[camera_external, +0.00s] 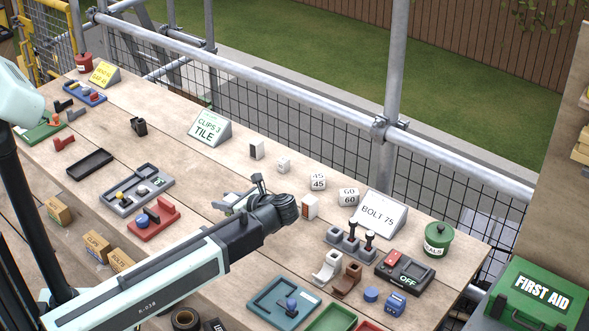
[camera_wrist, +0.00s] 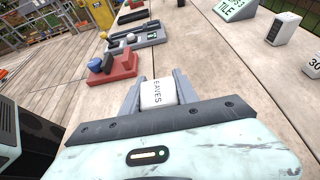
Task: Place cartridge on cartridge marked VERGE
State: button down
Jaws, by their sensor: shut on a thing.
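My gripper (camera_wrist: 157,82) is shut on a white cartridge (camera_wrist: 158,93) marked EAVES, held between its two grey fingers. In the external view my gripper (camera_external: 238,199) is over the middle of the bench, and the held cartridge is hard to make out there. A white block with a dark face (camera_external: 257,150) stands upright beyond my gripper, and it also shows in the wrist view (camera_wrist: 281,28). A smaller white block (camera_external: 283,166) and a white block with an orange-brown face (camera_external: 310,207) stand to the right. I cannot read VERGE on any block.
White cubes with numbers (camera_external: 318,181) (camera_external: 348,196) stand near the BOLT 75 sign (camera_external: 379,214). A red holder (camera_external: 154,220) and grey tray (camera_external: 136,190) lie left of my gripper. Bare planks lie between.

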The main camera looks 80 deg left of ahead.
jog(key=w+d+r+m+t+y+p, duration=0.1)
jog(key=w+r+m+t+y+p, duration=0.15)
jog(key=w, duration=0.25)
notch_tip(320, 180, up, 3)
jog(key=m+t+p, duration=0.2)
jog(key=p, duration=0.1)
send_over(310, 207)
jog(key=s+a, duration=0.1)
jog(key=a, duration=0.4)
jog(key=shift+y, duration=0.35)
notch_tip(310, 207, down, 4)
jog(key=b, duration=0.4)
jog(key=shift+w+a, duration=0.1)
jog(key=c, duration=0.9)
grip_release()
jog(key=shift+r, duration=0.1)
